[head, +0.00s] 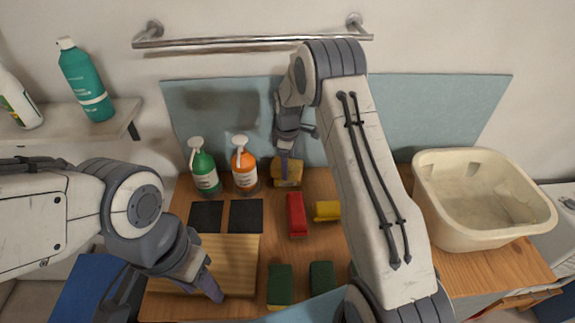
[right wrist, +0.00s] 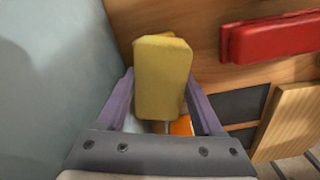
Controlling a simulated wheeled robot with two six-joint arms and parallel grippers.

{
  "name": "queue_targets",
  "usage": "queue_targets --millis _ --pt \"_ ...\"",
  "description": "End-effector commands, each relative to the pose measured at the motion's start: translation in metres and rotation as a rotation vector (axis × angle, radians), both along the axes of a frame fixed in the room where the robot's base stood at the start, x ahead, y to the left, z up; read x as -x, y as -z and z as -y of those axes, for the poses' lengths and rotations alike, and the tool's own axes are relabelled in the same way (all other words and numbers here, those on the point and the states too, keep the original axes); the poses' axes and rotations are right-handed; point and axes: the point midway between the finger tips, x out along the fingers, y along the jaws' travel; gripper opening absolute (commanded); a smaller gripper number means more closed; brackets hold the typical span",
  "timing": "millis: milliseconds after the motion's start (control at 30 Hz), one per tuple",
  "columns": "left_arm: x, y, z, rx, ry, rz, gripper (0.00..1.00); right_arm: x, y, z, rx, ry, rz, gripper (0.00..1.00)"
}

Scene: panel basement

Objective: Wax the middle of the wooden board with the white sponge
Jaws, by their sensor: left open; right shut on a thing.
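The wooden board (head: 240,250) lies at the left of the worktable, partly behind my left arm; its edge also shows in the right wrist view (right wrist: 291,122). My right gripper (head: 286,160) is at the back of the table, shut on a yellow, sponge-like block (head: 288,174). In the right wrist view the block (right wrist: 162,78) sits between the purple fingers. I cannot tell whether it touches the table. I see no clearly white sponge.
A green bottle (head: 204,170) and an orange bottle (head: 244,168) stand at the back. Two black pads (head: 246,215), a red block (head: 297,215), a yellow block (head: 327,211) and two dark green sponges (head: 281,284) lie around. A cream basin (head: 470,232) stands right.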

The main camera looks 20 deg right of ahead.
Motion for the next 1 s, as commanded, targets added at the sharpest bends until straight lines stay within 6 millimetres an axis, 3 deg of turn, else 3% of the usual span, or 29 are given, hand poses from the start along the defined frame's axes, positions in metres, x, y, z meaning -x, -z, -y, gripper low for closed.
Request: queue_targets --millis 533,1000 --pt "0.000 -0.002 0.000 0.000 0.000 0.000 0.50 0.001 0.000 0.000 0.000 0.000 -0.004 0.24" --pt "0.000 -0.029 0.000 0.000 0.000 0.000 0.50 0.000 -0.038 0.000 0.000 0.000 -0.001 0.24"
